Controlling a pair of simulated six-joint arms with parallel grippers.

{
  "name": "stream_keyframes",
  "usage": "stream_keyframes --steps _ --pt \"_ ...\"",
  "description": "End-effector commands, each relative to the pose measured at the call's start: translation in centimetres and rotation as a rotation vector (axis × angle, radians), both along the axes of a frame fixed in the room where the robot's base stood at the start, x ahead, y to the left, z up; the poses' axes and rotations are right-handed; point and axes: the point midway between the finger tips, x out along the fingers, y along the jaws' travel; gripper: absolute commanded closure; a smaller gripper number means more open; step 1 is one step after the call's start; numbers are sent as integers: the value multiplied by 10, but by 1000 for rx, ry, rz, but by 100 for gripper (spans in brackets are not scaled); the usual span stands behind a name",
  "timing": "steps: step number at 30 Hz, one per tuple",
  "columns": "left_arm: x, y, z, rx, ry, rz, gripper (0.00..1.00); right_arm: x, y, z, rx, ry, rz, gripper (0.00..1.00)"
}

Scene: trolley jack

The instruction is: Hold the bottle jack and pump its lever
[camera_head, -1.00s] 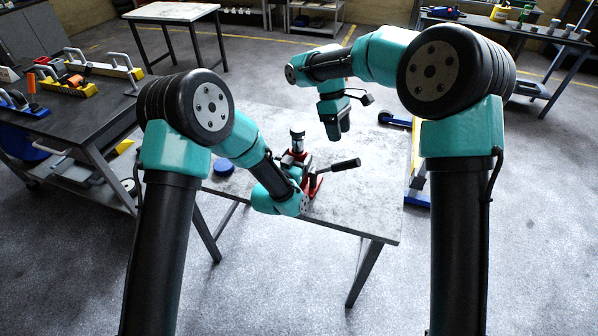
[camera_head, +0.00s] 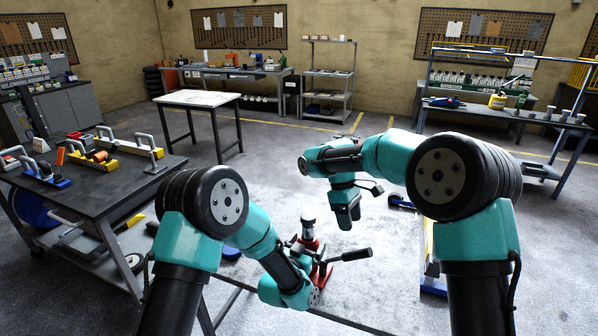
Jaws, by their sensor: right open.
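The bottle jack (camera_head: 308,228) stands upright on the worktable, with a red body and a pale, dark-topped upper part. Its lever sticks out to the right and ends in a black grip (camera_head: 357,254). My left gripper (camera_head: 296,246) is at the jack's near left side, at body height. My own wrist and the jack mostly hide its fingers, so I cannot tell if they close on the body. My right gripper (camera_head: 347,218) points down above the lever grip, apart from it. It is open and holds nothing visible.
The worktable top (camera_head: 385,285) is bare right of the jack. A blue-ended tool (camera_head: 401,202) lies at its far right. A dark bench (camera_head: 95,190) with colourful tools stands left. A pale-topped table (camera_head: 197,99) stands behind, with shelves along the wall.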

Motion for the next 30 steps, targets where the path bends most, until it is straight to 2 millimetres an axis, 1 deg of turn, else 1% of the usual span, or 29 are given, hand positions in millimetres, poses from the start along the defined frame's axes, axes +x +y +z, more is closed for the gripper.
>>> stream_keyframes --steps 1,2,3,11,16,20,30 --pt "0 0 0 0 0 0 3 0 0 0 0 0 0 45" --pt "0 0 0 0 0 0 0 0 0 0 0 0 0 45" --pt "0 0 0 0 0 1 0 0 0 0 0 0 0 45" --pt "-1 1 0 0 1 1 0 0 0 0 0 0 0 45" --pt "-12 7 -1 1 2 1 0 0 0 0 0 0 0 45" --pt "-28 16 -1 1 3 1 0 0 0 0 0 0 0 45" --pt "-83 46 0 1 2 1 0 0 0 0 0 0 0 45"
